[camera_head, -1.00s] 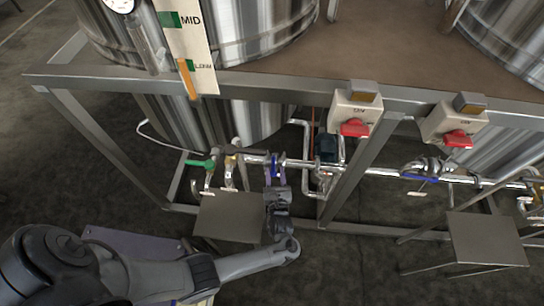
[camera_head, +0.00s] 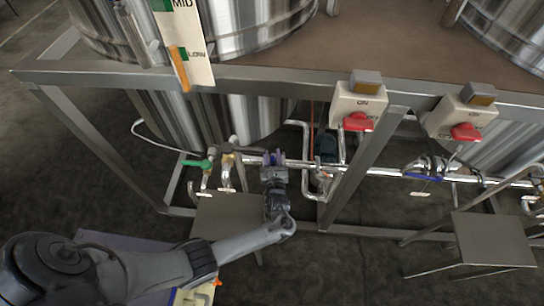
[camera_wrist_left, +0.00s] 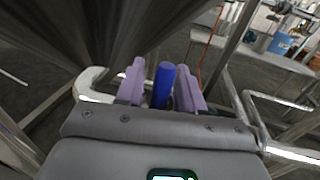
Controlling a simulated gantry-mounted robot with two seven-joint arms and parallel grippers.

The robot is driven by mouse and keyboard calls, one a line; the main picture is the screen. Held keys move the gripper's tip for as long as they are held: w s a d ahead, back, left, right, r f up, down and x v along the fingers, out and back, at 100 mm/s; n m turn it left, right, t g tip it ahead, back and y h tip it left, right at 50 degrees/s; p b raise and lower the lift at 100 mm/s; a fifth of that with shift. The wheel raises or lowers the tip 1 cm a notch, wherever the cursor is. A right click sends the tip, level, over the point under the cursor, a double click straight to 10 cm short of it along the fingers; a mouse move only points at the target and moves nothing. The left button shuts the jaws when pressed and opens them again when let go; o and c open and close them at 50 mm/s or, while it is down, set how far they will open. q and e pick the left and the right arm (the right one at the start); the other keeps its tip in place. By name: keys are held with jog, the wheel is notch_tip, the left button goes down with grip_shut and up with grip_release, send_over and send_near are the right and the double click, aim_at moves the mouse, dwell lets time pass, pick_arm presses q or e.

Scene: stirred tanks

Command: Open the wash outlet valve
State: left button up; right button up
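A blue valve handle (camera_wrist_left: 163,84) stands between the two purple fingers of my left gripper (camera_wrist_left: 162,88) in the left wrist view. The fingers are apart on either side of it, with a small gap visible on the left side. In the head view my left gripper (camera_head: 273,158) is at the horizontal steel pipe (camera_head: 302,164) under the frame and hides most of this valve. No label says which valve is the wash outlet. My right gripper is not in view.
A green-handled valve (camera_head: 197,163) and a yellow-handled valve (camera_head: 228,159) are left of my gripper. Another blue valve handle (camera_head: 423,177) is farther right. Frame legs (camera_head: 362,150) and switch boxes with red knobs (camera_head: 357,103) stand nearby. A grey stand (camera_head: 490,239) is at right.

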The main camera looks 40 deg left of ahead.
pick_arm(q)
grip_shut()
jog(key=shift+s+a+r+p, duration=0.1)
jog(key=shift+a+p, duration=0.05)
jog(key=shift+p, duration=0.2)
jog(key=s+a+n+p, duration=0.1)
jog(key=n+p, duration=0.1)
jog(key=s+a+f+n+p, duration=0.1)
jog(key=a+n+p, duration=0.1)
jog(key=shift+f+g+h, duration=0.1)
jog(key=shift+g+h, duration=0.2)
jog(key=shift+o, duration=0.8)
grip_release()
jog(key=shift+s+d, duration=0.1)
